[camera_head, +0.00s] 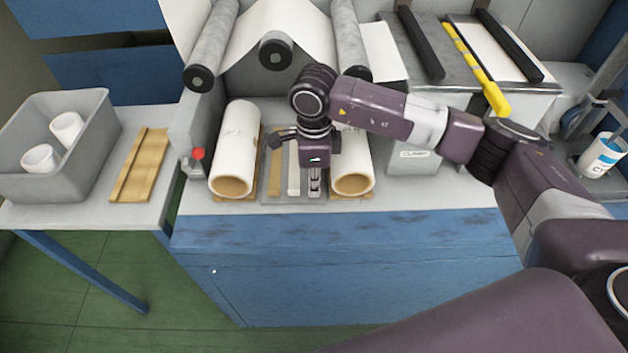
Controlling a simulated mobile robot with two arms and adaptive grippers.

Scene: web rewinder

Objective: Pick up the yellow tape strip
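A narrow tan-yellow strip (275,178) lies on a grey plate between two white rolls, beside a paler, whitish strip (293,178). I cannot tell whether the fingers are apart or touch anything. My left gripper is out of view.
White rolls (234,150) (354,158) flank the plate. A grey bin (92,150) with white cores and a wooden board (140,165) are on the left. Rollers (276,54) stand behind. A bright yellow bar (470,62) lies across the cutting table at back right.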

